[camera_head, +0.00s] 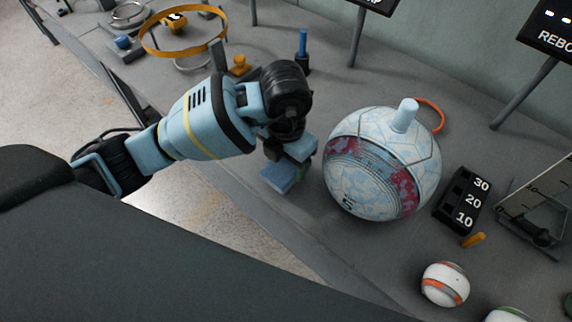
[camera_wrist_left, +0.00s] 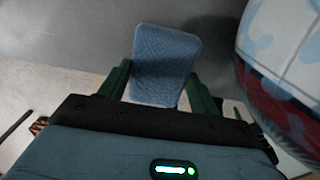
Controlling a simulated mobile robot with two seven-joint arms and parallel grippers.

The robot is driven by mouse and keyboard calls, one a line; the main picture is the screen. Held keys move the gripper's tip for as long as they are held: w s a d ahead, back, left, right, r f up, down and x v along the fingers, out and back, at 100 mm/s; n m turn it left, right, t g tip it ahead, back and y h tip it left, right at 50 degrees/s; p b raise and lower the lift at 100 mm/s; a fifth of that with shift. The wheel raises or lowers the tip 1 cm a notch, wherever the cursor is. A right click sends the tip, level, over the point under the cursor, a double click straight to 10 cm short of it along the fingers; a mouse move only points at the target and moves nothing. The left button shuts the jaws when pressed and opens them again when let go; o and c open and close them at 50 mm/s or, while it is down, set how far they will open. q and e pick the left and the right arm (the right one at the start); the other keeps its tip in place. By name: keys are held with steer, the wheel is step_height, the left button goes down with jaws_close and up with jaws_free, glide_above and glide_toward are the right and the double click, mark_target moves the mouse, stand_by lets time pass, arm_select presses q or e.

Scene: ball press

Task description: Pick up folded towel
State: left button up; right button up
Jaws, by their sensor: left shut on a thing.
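The folded towel (camera_head: 282,176) is a small blue rectangle near the front edge of the table, just left of the large ball in the head view. My left gripper (camera_head: 299,168) reaches down to it from the left. In the left wrist view the towel (camera_wrist_left: 165,62) sits between the two green fingers of the left gripper (camera_wrist_left: 162,90), which is shut on it. Whether the towel touches the table is hard to tell. My right gripper is not in view.
A large white, blue and red ball (camera_head: 375,160) stands close to the right of the left gripper. A number block (camera_head: 462,199) and a small orange-striped ball (camera_head: 445,284) lie farther right. An orange ring (camera_head: 183,30) stands at the back left.

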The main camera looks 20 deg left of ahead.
arm_select(q)
steer(key=s+d+r, duration=0.1)
steer(key=s+d, duration=0.1)
steer(key=s, duration=1.3)
steer(key=shift+s+d+p, duration=0.3)
steer(key=shift+d+p, duration=0.05)
steer(key=shift+p, duration=0.1)
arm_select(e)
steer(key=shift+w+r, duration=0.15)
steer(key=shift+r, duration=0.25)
arm_select(q)
steer(key=w+d+r+n+t+h+p, duration=0.1)
steer(key=w+r+n+t+h+p, duration=0.1)
steer(key=w+r, duration=0.4)
steer(key=w+d+r+n+t+h+p, duration=0.1)
steer(key=w+r+n+h+p, duration=0.3)
steer(key=r, duration=0.8)
steer(key=shift+w+r+t+h+p, duration=0.35)
steer(key=shift+w+t+h+p, duration=0.35)
steer(key=shift+w+p, duration=0.3)
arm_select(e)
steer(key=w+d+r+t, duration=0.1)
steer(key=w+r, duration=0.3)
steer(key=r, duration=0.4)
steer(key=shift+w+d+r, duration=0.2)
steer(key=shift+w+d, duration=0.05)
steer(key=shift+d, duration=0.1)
arm_select(q)
steer(key=shift+f, duration=0.1)
